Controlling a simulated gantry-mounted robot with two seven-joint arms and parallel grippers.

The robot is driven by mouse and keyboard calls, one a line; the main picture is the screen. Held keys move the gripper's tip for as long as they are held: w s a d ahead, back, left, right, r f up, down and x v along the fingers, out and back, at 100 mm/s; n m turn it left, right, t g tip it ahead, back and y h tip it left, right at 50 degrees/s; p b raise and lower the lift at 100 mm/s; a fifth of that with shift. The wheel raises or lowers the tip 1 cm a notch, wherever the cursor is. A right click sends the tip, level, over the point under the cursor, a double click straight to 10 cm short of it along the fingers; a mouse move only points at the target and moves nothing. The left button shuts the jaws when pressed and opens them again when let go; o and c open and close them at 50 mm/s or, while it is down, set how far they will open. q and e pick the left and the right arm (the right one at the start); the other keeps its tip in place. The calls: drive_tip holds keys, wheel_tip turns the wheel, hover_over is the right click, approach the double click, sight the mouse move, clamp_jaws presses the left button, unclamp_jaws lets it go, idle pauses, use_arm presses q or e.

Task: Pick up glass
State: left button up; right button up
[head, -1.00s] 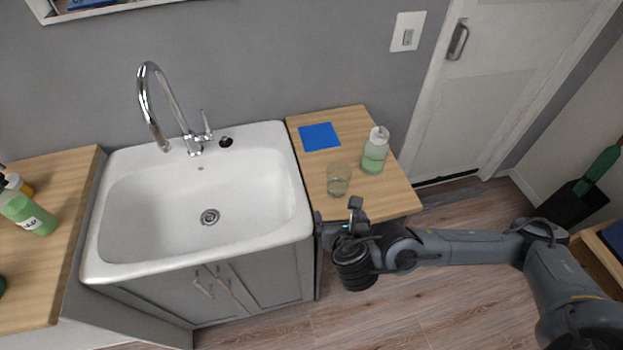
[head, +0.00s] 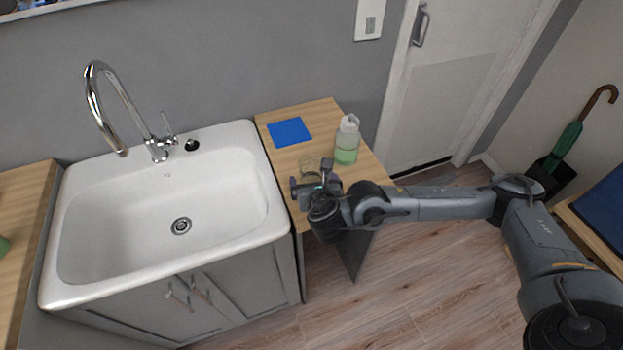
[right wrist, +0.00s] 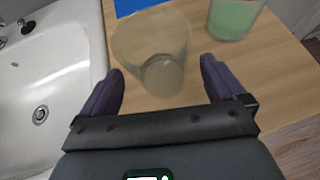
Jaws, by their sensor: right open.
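A clear glass (head: 309,167) stands upright on the small wooden counter (head: 293,152) right of the sink. In the head view its lower part is hidden by my right gripper (head: 312,184). In the right wrist view the glass (right wrist: 155,58) is just ahead of my right gripper (right wrist: 163,88). The two dark fingers are spread wide with nothing held, and the near part of the glass's base lies about level with the fingertips. I cannot tell whether anything touches. My left gripper is not in view.
A bottle with green liquid (head: 346,142) stands behind and right of the glass; it also shows in the right wrist view (right wrist: 233,14). A blue square (head: 290,131) lies on the counter behind. The white sink (head: 105,185) with its tap (head: 158,148) is to the left.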

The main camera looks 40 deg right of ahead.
drive_tip(key=shift+b+x, duration=0.35)
drive_tip(key=shift+x, duration=1.4)
drive_tip(key=shift+f, duration=0.1)
drive_tip(key=shift+c, duration=0.4)
drive_tip(key=c, duration=1.1)
drive_tip(key=shift+s+a, duration=0.1)
